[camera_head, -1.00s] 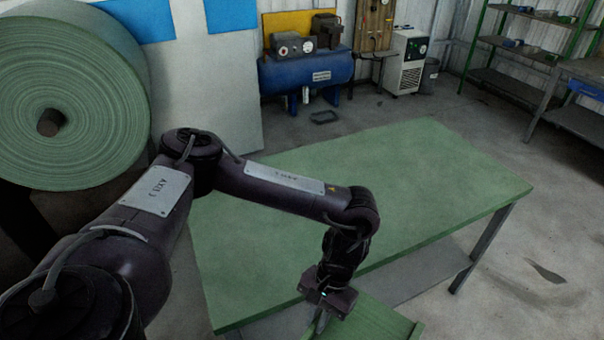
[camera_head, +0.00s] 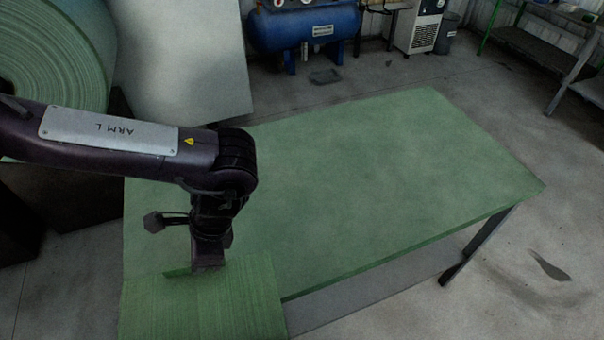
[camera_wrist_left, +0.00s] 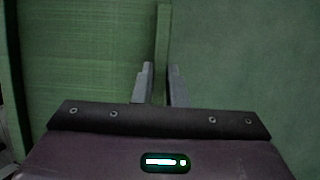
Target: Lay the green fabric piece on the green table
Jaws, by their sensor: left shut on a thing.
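The green fabric piece (camera_head: 205,308) is at the bottom left of the head view, a flat striped panel over the near left corner of the green table (camera_head: 380,160). My left gripper (camera_head: 208,268) is shut on its far edge. In the left wrist view the fabric piece (camera_wrist_left: 90,60) fills the left, its raised edge running between the fingers of my left gripper (camera_wrist_left: 160,72). The plain table top (camera_wrist_left: 245,60) shows at the right. I cannot tell whether the piece touches the table. My right gripper is not in view.
The table top is otherwise bare. A large green fabric roll (camera_head: 50,50) stands at the back left beside a pale panel (camera_head: 185,60). A blue compressor tank (camera_head: 305,30) and a white unit (camera_head: 420,28) stand behind the table. Grey floor is open at the right.

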